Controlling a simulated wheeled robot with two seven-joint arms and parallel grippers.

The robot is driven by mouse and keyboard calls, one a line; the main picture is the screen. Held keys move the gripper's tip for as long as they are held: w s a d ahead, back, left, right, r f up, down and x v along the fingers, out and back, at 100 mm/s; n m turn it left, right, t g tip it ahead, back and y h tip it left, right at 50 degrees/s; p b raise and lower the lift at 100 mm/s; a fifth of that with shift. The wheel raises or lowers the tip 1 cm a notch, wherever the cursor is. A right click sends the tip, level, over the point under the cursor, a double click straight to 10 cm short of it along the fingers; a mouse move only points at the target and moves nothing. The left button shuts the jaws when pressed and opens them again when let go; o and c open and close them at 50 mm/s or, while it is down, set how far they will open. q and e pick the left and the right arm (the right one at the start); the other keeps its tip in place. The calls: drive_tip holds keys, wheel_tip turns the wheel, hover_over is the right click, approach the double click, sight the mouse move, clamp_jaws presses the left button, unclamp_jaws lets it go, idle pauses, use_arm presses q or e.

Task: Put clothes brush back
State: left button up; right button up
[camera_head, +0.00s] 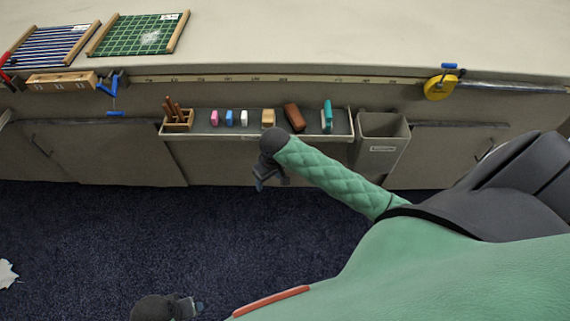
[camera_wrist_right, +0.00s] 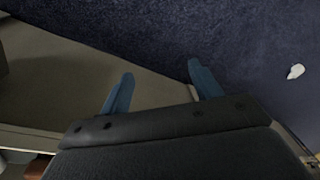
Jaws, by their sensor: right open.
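A narrow shelf (camera_head: 250,136) hangs on the table's front. On it a brown brush-like block (camera_head: 294,117) leans between a tan block (camera_head: 268,117) and an upright teal brush-like thing (camera_head: 327,116). I cannot tell for sure which one is the clothes brush. My right gripper (camera_head: 264,183) is below and in front of the shelf, pointing down, apart from these things. In the right wrist view its blue fingers (camera_wrist_right: 160,88) are spread with nothing between them. My left gripper (camera_head: 196,306) is low at the bottom edge, small and partly seen.
The shelf also holds a wooden holder (camera_head: 178,118) with sticks and small pink, blue and white blocks. A grey bin (camera_head: 381,138) hangs right of it. A white scrap (camera_head: 7,273) lies on the otherwise clear carpet.

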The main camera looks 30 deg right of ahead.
drive_tip(key=s+a+f, duration=0.1)
drive_tip(key=s+a, duration=0.3)
drive_tip(key=s, duration=0.8)
drive_tip(key=s+a+f, duration=0.1)
drive_tip(key=s+a, duration=0.3)
drive_tip(key=s, duration=0.7)
drive_tip(key=shift+s+f+t, duration=0.2)
drive_tip(key=shift+s+t, duration=0.1)
drive_tip(key=shift+s, duration=0.1)
